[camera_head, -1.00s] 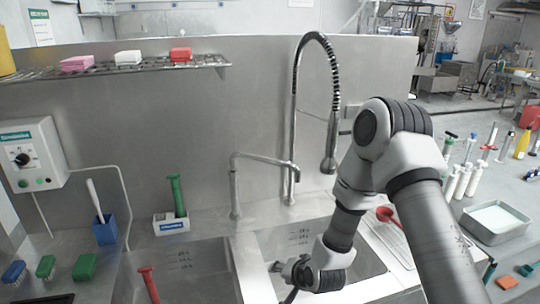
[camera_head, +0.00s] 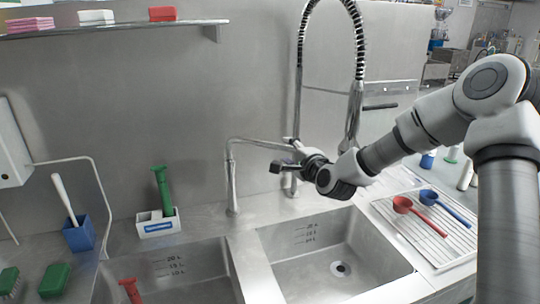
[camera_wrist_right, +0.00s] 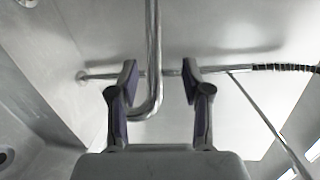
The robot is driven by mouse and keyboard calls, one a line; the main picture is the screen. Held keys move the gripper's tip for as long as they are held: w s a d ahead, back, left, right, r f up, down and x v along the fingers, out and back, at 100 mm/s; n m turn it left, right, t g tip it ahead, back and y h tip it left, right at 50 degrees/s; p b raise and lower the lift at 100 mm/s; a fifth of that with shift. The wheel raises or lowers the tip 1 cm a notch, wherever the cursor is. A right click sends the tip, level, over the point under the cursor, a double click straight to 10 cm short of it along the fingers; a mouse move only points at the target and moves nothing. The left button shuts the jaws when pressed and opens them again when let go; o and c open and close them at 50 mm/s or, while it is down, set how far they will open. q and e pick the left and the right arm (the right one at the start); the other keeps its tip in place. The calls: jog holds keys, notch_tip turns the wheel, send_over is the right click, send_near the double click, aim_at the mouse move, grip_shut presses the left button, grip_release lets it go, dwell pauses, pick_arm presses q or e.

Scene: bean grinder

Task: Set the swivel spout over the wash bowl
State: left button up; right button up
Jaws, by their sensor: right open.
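The swivel spout (camera_head: 232,175) is a thin steel pipe rising from the sink's back ledge. Its arm points right, toward the back of the right basin (camera_head: 330,255). I cannot tell which basin is the wash bowl; the left basin (camera_head: 195,285) lies in front of the spout's base. My right gripper (camera_head: 284,166) is at the spout's outer end, which it partly hides. In the right wrist view, the spout pipe (camera_wrist_right: 153,60) runs between the open fingers of the gripper (camera_wrist_right: 160,75), with gaps to either side. My left gripper is out of view.
A tall spring-hose tap (camera_head: 298,80) stands close behind my right gripper. Red (camera_head: 403,204) and blue (camera_head: 428,197) scoops lie on the drainboard (camera_head: 450,250) at right. A white holder (camera_head: 158,227) with a green tool stands left of the spout. The right basin is empty.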

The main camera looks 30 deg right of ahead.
aim_at(277, 147)
jog(key=w, duration=0.2)
jog(key=w+f+p, duration=0.1)
jog(key=w, duration=0.1)
jog(key=w+d, duration=0.1)
jog(key=w, duration=0.2)
jog(key=shift+f+p, duration=0.35)
jog(key=shift+f, duration=0.05)
jog(key=shift+w, duration=0.4)
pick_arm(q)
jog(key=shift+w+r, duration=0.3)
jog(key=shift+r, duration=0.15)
pick_arm(e)
jog(key=shift+w+d+f, duration=0.1)
jog(key=shift+w+f, duration=0.15)
jog(key=shift+w, duration=0.05)
jog(key=shift+s, duration=0.1)
grip_shut()
